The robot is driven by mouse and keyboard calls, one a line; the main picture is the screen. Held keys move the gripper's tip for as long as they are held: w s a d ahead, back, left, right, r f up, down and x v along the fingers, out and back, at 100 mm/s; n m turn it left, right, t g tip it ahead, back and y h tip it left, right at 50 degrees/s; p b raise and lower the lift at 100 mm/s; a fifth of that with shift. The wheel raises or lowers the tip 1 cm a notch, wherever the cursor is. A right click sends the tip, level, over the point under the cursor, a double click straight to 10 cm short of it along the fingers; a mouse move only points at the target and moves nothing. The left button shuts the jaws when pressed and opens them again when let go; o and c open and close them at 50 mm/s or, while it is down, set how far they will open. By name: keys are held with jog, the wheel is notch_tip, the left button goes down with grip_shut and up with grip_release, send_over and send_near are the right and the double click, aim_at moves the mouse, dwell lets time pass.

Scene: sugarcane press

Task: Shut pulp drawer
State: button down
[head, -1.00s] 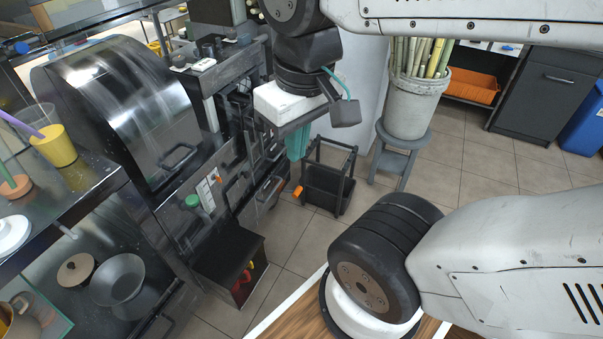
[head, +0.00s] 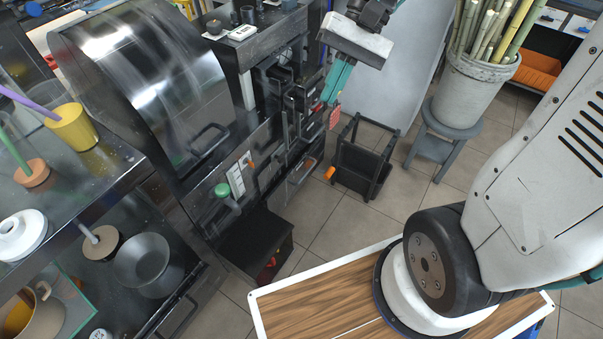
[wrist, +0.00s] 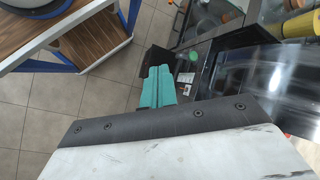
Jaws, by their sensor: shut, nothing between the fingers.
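The dark press machine (head: 150,85) stands left of centre in the head view. A low panel with a metal handle (head: 303,171), which looks like a drawer front, is on its right side; I cannot tell whether it is the pulp drawer or how far out it stands. My gripper (head: 336,82), with teal fingers, is shut and empty. It hangs in the air beside the machine's right end, above and right of that panel, and appears apart from it. The wrist view shows the teal fingers (wrist: 158,87) together, with the machine's shiny hood (wrist: 247,80) to their right.
A black box (head: 257,240) stands low at the machine's front. A black frame cart (head: 362,165) stands on the floor right of the machine. A cane bucket (head: 478,90) sits on a grey stool (head: 448,125). Tiled floor (head: 330,225) is clear between.

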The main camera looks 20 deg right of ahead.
aim_at(295, 170)
jog(key=w+d+f+m+t+y, duration=0.25)
jog(key=w+f+m+y, duration=0.25)
jog(key=w+f, duration=0.6)
jog(key=w+d+f+m+t+y, duration=0.25)
jog(key=w+f+m+y, duration=0.3)
jog(key=w+f, duration=0.65)
jog(key=s+d+f+m+t+h, duration=0.25)
jog(key=f+m+t, duration=0.2)
jog(key=f, duration=0.75)
jog(key=s+d+f+m+t+h, duration=0.25)
jog(key=f+m+t, duration=0.2)
jog(key=f, duration=0.85)
jog(key=s+d+f+m+t+h, duration=0.15)
jog(key=s+f+m+t, duration=0.35)
jog(key=f, duration=0.7)
jog(key=shift+m+g, duration=0.25)
jog(key=shift+g, duration=0.45)
jog(key=x, duration=0.5)
jog(key=d+x, duration=0.1)
jog(key=x, duration=0.4)
jog(key=w+x, duration=0.1)
jog(key=x, duration=0.4)
jog(key=shift+d+r, duration=0.1)
jog(key=shift+r, duration=0.1)
jog(key=shift+w, duration=0.1)
